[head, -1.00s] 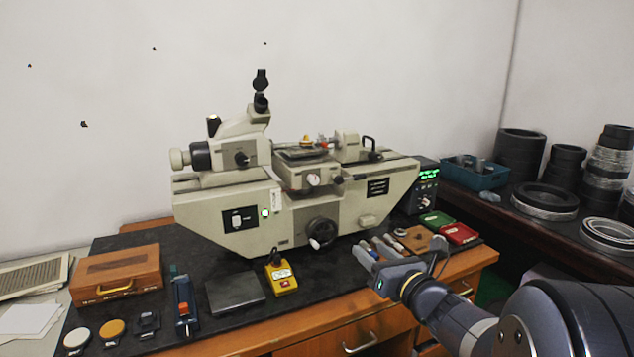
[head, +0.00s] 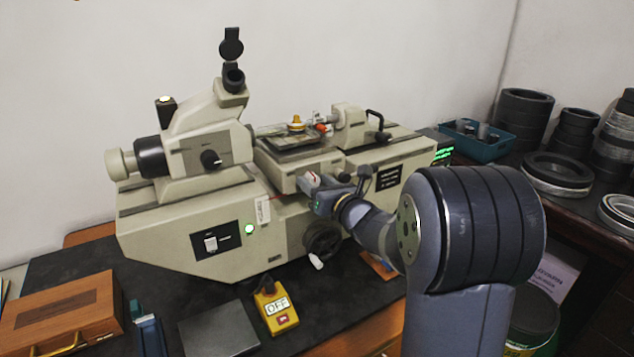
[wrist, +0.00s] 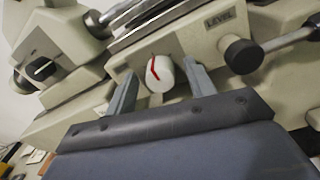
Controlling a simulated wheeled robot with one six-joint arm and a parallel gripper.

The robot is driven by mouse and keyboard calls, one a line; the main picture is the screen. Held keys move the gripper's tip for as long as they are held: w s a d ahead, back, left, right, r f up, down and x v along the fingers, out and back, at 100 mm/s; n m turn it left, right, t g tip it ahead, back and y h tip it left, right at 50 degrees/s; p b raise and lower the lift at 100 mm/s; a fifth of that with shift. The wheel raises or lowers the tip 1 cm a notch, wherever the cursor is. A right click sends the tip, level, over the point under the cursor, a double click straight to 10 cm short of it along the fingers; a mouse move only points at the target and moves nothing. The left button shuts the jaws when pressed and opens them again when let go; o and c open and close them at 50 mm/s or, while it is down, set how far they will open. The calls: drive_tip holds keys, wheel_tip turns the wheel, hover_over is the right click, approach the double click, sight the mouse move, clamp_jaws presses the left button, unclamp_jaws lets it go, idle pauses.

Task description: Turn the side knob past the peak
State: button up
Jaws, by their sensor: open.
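A white round knob with a red line (wrist: 158,76) is on the front of the machine's stage block in the wrist view. My gripper (wrist: 160,70) is open, with one finger on each side of this knob. A narrow gap shows at the left finger; whether the right finger touches cannot be told. The red line runs roughly up and down, slightly bent. In the head view my gripper (head: 312,184) is at the front of the stage block and mostly covers the knob. The beige measuring machine (head: 180,235) stands on the bench.
A black knob (wrist: 243,56) with a metal rod is close to the right of my gripper. A black handwheel (head: 322,241) is below. A yellow box marked OFF (head: 276,307), a grey plate (head: 218,330) and a wooden case (head: 60,310) lie on the bench in front.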

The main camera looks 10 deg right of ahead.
drive_tip(key=c, duration=1)
drive_tip(key=shift+f+b, duration=0.1)
drive_tip(key=shift+b, duration=0.35)
